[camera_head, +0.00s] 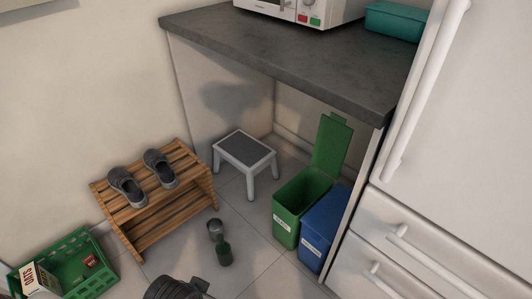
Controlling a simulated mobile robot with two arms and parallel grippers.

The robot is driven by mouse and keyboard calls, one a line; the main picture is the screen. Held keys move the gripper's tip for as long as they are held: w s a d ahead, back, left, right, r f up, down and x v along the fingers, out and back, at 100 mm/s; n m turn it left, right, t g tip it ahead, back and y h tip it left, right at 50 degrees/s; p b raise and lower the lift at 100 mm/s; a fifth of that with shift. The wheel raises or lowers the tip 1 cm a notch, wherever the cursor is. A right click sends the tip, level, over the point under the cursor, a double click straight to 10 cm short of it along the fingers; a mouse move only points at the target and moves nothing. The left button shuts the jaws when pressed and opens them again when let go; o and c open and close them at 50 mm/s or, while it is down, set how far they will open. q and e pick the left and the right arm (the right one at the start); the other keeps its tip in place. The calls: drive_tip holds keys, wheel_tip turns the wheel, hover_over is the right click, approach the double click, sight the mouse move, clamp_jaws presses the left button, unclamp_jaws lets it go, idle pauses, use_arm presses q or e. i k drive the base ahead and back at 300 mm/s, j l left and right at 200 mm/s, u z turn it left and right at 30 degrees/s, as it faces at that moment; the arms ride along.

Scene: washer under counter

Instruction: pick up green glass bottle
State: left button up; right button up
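The green glass bottle (224,252) is small and dark green and stands on the tiled floor in front of the counter. A grey metal can (214,231) is just behind it, very close; I cannot tell if they touch. I see no fingers of either gripper. A dark rounded part at the bottom edge, left of the bottle, looks like part of my own body.
A wooden rack (157,224) with grey shoes (127,186) stands left of the bottle. A green crate (91,279) is at lower left. A step stool (245,149), an open green bin (288,221) and a blue bin (312,255) stand by the counter (290,62). Floor around the bottle is mostly clear.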

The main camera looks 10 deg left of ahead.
sight(224, 253)
drive_tip(key=u, duration=1.1)
drive_tip(key=l, duration=0.1)
